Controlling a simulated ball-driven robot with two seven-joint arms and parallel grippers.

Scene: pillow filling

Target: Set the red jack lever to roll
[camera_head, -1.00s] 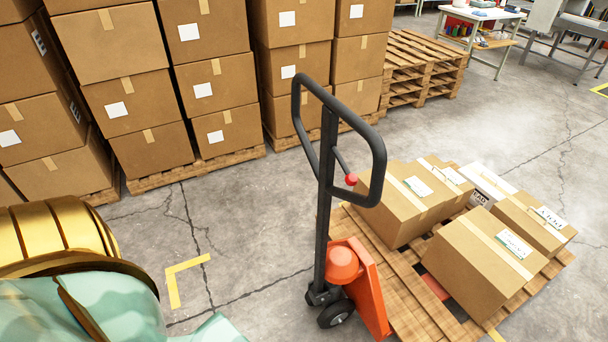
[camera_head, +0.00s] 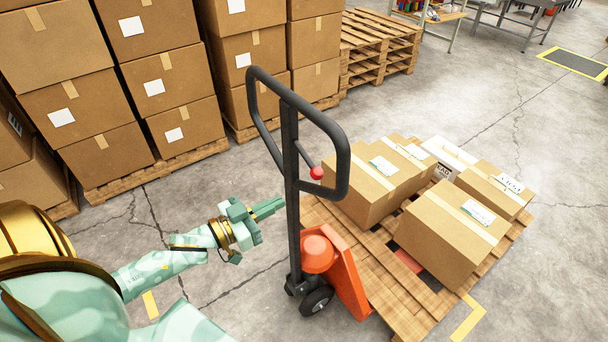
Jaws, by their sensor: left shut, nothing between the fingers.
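The red jack lever shows as a red knob (camera_head: 317,173) on a short dark rod inside the black loop handle (camera_head: 342,165) of the orange pallet jack (camera_head: 348,275). The handle stands upright on its dark post. My left gripper (camera_head: 282,203) is shut and empty, its fingers pointing right. In the picture its tips lie just left of the post, below the level of the knob; I cannot tell whether they touch the post. My right gripper is not in view.
The jack stands at a wooden pallet (camera_head: 395,300) carrying several cardboard boxes (camera_head: 455,235). Tall box stacks (camera_head: 150,85) on pallets line the back left. Empty stacked pallets (camera_head: 375,50) stand behind. The concrete floor (camera_head: 480,100) at right is mostly clear.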

